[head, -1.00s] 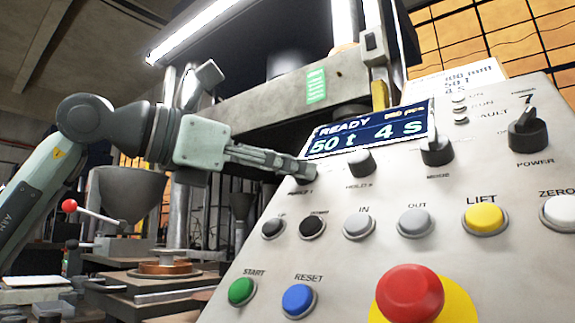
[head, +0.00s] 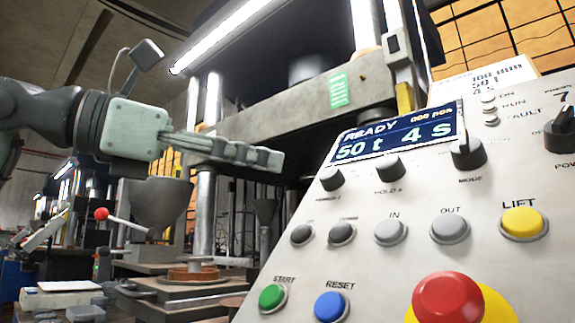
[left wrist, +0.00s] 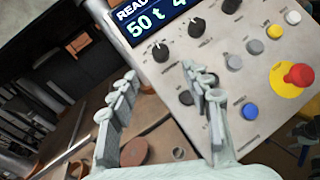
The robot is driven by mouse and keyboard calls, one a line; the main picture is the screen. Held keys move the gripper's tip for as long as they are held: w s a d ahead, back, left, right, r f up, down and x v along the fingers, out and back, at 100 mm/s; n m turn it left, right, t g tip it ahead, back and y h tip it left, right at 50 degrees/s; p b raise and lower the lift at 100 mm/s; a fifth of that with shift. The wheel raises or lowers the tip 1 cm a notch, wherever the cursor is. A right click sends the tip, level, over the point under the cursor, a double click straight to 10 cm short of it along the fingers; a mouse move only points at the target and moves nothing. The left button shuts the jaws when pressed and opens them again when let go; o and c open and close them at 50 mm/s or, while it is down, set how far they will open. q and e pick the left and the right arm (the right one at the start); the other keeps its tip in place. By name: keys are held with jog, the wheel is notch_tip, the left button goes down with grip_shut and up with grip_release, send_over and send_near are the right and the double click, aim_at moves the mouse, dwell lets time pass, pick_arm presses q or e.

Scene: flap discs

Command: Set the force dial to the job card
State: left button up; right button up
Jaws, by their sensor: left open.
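The force dial (head: 331,179) is a black knob at the upper left of the sloped panel; it also shows in the left wrist view (left wrist: 160,52). The display (head: 398,137) above it reads READY, 50 t and 4 s. The job card (head: 500,78) behind the panel's top edge shows 50 t and 4 s, its upper line hard to read. My left gripper (head: 272,160) is left of the dial and apart from it. In the left wrist view its fingers (left wrist: 160,72) are spread and empty. My right gripper is not in view.
The panel also carries the hold dial (head: 389,167), mode knob (head: 468,153), several push buttons and a red emergency button (head: 447,298). A press beam (head: 300,112) spans behind my gripper. A cluttered bench with a grey funnel (head: 160,200) stands left.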

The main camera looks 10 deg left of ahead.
pick_arm(q)
jog(key=shift+v, duration=1.25)
